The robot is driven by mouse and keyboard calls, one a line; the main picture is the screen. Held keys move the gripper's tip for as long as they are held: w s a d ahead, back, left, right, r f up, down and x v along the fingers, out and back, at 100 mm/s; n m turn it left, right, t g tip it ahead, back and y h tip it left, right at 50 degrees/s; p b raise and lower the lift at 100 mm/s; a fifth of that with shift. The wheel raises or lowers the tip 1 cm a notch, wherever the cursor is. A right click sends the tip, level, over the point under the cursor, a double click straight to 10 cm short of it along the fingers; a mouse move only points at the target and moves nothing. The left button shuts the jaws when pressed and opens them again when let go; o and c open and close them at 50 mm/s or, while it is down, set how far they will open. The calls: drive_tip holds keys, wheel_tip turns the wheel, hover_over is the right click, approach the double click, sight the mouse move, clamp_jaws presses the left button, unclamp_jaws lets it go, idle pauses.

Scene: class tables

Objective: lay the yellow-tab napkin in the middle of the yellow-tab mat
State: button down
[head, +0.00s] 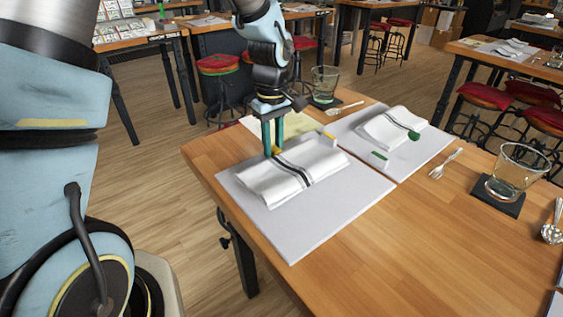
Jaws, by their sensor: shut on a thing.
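The yellow-tab napkin (290,172) is white with dark stripes. It is over the far part of the yellow-tab mat (300,228), a pale grey mat at the table's left corner with a yellow tab (329,136) at its far edge. I cannot tell whether the napkin rests fully on the mat. Bare mat shows along its near side. My gripper (273,152) points down at the napkin's far edge, by its yellow tab, and is shut on it. The fingertips are partly hidden by the napkin.
A second mat (430,146) with a green tab holds a white napkin (394,127) with a green tab. A fork (445,164), a glass (517,170) on a dark coaster (498,198) and a ladle (552,228) stand right. Another glass (325,84) and a spoon (345,107) are behind.

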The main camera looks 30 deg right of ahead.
drive_tip(key=shift+s+d, duration=0.2)
drive_tip(key=shift+s, duration=0.35)
drive_tip(key=shift+s+d, duration=0.15)
drive_tip(key=shift+s, duration=0.35)
idle(0.5)
drive_tip(key=shift+f+b, duration=0.75)
drive_tip(key=shift+f, duration=0.2)
idle(1.3)
drive_tip(key=c, duration=0.6)
unclamp_jaws()
drive_tip(key=shift+o, duration=0.4)
drive_tip(key=shift+r, duration=0.15)
drive_tip(key=shift+r+p, duration=2.75)
drive_tip(key=shift+r, duration=0.7)
drive_tip(key=shift+a, duration=0.1)
